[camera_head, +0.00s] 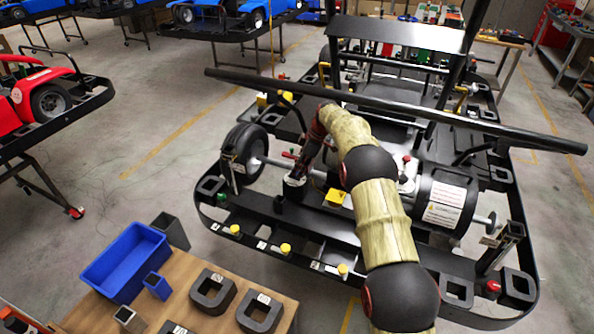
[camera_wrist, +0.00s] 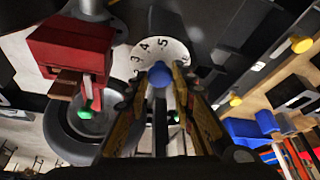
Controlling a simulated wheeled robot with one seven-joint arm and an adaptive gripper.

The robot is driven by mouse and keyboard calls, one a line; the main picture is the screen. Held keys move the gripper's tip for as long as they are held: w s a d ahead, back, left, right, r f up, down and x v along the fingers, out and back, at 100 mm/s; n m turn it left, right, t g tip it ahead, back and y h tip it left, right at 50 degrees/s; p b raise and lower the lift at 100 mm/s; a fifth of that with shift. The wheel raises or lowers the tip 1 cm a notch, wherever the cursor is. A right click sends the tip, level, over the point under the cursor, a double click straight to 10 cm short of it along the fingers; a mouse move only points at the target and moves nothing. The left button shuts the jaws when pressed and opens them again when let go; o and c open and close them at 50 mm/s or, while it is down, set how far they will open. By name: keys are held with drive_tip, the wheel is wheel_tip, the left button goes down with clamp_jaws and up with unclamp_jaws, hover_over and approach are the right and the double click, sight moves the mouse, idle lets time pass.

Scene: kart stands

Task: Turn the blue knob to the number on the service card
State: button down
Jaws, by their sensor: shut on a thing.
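The blue knob (camera_wrist: 159,74) shows in the wrist view, in front of a white round dial (camera_wrist: 152,50) with black numbers; 3, 4 and 5 are readable along its upper edge. My gripper (camera_wrist: 158,82) has its fingers on both sides of the knob and is shut on it. The fingers hide the lower part of the dial, and I cannot tell which number the knob points to. In the head view my gripper (camera_head: 295,178) reaches down to the kart stand's frame, and the knob is hidden. White labels (camera_head: 444,203) sit on a black cylinder; their print is too small to read, and I cannot tell whether one is the service card.
Yellow knobs (camera_head: 285,248) line the front rail. A red block (camera_wrist: 72,50) and a green knob (camera_wrist: 87,91) are left of my fingers in the wrist view. A wheel (camera_head: 243,155) stands to the left. A wooden table with a blue bin (camera_head: 124,262) is at lower left.

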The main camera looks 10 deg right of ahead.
drive_tip(key=shift+w+n+g, duration=0.1)
drive_tip(key=shift+n+g, duration=0.2)
drive_tip(key=shift+n, duration=0.6)
drive_tip(key=c, duration=1.5)
unclamp_jaws()
drive_tip(key=shift+c, duration=0.2)
drive_tip(key=shift+o, duration=0.2)
